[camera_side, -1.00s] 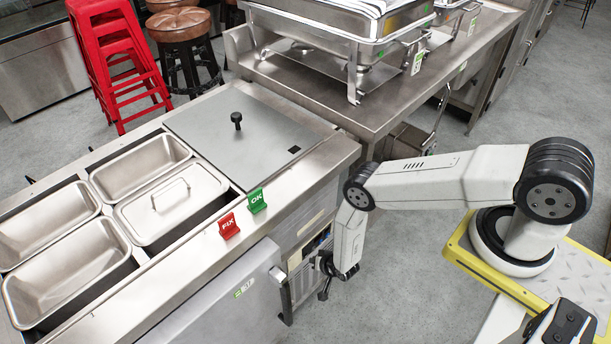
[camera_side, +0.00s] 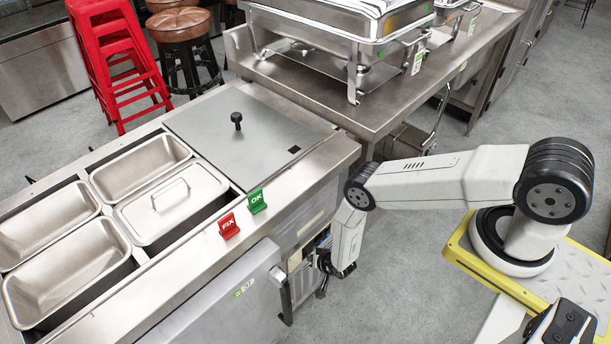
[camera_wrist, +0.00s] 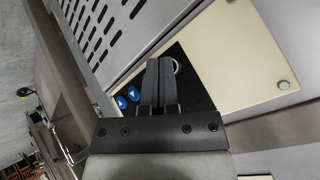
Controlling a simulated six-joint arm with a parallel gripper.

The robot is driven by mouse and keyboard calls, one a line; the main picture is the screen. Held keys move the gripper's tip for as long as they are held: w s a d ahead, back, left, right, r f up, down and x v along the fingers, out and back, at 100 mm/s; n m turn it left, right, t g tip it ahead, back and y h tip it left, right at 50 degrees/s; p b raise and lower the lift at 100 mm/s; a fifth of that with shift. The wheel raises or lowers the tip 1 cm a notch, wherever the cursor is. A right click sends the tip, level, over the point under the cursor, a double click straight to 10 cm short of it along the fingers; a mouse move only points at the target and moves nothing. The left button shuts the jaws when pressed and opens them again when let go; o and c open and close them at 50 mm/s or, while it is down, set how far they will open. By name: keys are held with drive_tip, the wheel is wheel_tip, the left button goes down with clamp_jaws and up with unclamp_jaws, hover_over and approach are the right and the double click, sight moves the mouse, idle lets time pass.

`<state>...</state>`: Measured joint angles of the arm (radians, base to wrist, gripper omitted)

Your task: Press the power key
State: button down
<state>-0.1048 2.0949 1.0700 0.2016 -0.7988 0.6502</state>
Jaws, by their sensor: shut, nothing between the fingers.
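A black control panel (camera_wrist: 196,88) shows in the wrist view, set in a cream plate on the front of the metal counter. Two blue round keys (camera_wrist: 128,98) with white marks sit on its left part. A metal ring (camera_wrist: 177,66) shows just right of the fingertips. I cannot pick out the power key; the fingers cover part of the panel. My gripper (camera_wrist: 158,66) is shut and empty, its tips in front of the panel. Whether they touch it I cannot tell. In the side view my gripper (camera_side: 324,262) is low by the counter front, where the panel is mostly hidden.
The cream plate (camera_wrist: 236,50) has a round stud at its right, and a slotted metal vent (camera_wrist: 100,25) lies to the upper left. Green OK (camera_side: 257,201) and red FIX (camera_side: 228,226) tags stand on the counter edge. Open floor lies to the right of my gripper.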

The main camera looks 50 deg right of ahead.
drive_tip(key=shift+s, duration=0.1)
idle(0.4)
drive_tip(key=shift+s, duration=0.35)
drive_tip(key=shift+s, duration=0.1)
drive_tip(key=shift+s, duration=2.95)
